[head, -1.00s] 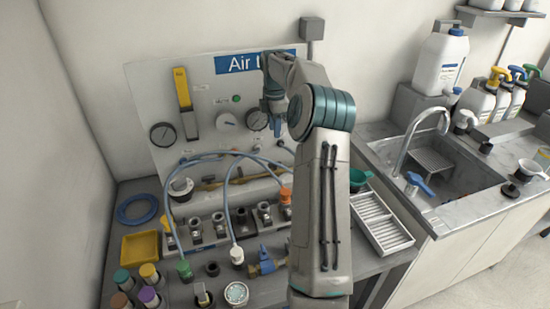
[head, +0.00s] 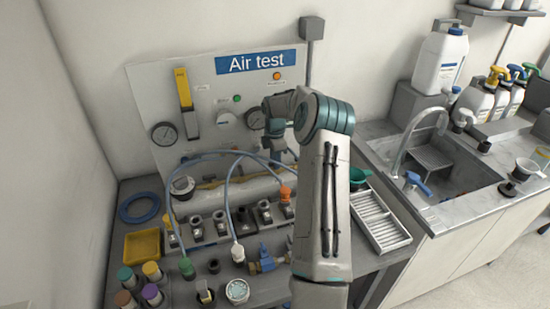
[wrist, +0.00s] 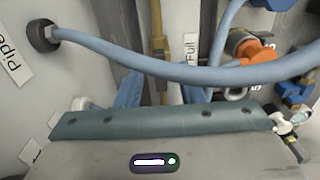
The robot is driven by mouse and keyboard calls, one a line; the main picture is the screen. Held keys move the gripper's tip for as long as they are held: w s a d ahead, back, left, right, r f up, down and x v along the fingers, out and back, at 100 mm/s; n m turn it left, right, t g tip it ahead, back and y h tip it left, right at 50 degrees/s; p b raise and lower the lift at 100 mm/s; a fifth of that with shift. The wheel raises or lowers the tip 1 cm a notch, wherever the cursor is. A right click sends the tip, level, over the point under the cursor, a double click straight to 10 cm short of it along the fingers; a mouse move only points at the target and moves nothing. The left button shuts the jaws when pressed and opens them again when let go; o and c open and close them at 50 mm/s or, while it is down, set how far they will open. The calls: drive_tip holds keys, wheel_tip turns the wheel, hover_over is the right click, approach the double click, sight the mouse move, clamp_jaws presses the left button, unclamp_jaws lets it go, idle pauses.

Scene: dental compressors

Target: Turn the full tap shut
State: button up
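My gripper (head: 283,157) is low in front of the Air test panel, partly hidden by my arm in the head view. In the wrist view its blue fingers (wrist: 163,92) stand apart, one on each side of a brass pipe (wrist: 159,45); I cannot tell whether they touch it. A white label reading "Full" (wrist: 191,48) is just right of the pipe. The full tap's handle cannot be made out clearly; the gripper's teal body (wrist: 160,121) covers the area below. In the head view, brass fittings (head: 210,184) run along the panel's foot, left of my gripper.
A blue hose (wrist: 170,66) crosses the wrist view close to my fingers. An orange connector (wrist: 250,47) is to the right. On the bench are a blue-handled valve (head: 265,262), a yellow tray (head: 142,245) and a white rack (head: 378,222). A sink (head: 450,190) is at right.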

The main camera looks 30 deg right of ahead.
clamp_jaws()
